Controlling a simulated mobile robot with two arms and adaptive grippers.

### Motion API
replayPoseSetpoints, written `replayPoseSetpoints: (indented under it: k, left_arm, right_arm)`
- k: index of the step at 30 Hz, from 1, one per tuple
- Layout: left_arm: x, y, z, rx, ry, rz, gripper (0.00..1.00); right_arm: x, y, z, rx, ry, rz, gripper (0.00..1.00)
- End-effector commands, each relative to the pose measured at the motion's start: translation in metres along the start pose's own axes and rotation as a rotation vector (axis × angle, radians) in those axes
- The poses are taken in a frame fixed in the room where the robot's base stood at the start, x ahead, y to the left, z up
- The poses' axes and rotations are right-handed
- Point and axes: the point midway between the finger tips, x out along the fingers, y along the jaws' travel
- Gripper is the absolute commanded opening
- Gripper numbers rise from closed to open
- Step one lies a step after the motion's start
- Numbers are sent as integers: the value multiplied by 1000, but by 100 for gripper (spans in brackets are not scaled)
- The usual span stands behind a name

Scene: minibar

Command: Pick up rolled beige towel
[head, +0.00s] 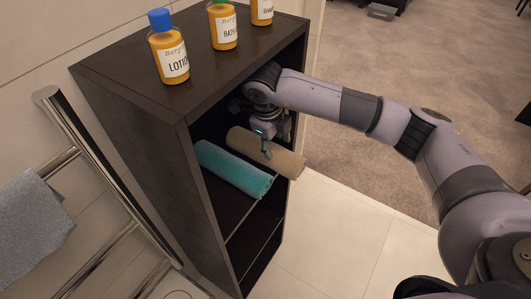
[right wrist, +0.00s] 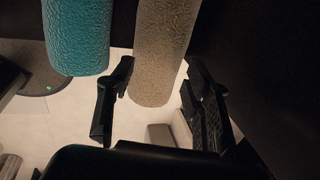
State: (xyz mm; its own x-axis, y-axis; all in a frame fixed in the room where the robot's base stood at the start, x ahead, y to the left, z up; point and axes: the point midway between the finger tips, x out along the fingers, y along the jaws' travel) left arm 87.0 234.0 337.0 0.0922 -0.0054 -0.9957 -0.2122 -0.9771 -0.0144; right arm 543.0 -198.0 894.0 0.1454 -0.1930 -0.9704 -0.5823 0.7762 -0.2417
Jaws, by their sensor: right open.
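The rolled beige towel (head: 282,159) lies on a shelf inside the dark cabinet, with its near end at the shelf's front edge. It also shows in the right wrist view (right wrist: 160,55). My right gripper (head: 267,152) reaches into the cabinet from the right, just above the beige towel. In the right wrist view the two fingers of my right gripper (right wrist: 158,88) are spread apart, with the end of the beige towel between them. Whether they touch it, I cannot tell. My left gripper is not in view.
A rolled teal towel (head: 232,168) lies to the left of the beige one, on the same shelf. The dark cabinet (head: 150,150) carries several orange bottles on top, one being a lotion bottle (head: 168,50). A metal towel rack (head: 110,180) stands at left. The floor in front is clear.

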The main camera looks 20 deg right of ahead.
Motion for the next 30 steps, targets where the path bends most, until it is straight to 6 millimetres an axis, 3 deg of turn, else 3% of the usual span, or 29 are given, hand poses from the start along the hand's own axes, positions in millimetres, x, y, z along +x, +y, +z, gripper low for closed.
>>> replayPoseSetpoints:
  k: [7,15,24,30]
  left_arm:
    - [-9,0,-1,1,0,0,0]
    - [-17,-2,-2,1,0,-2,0]
    - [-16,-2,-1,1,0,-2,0]
    - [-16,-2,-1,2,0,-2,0]
  right_arm:
    - [26,0,2,-1,4,1,65]
    - [64,0,6,0,2,1,65]
    - [69,0,6,-1,1,1,64]
    - [69,0,6,-1,1,1,51]
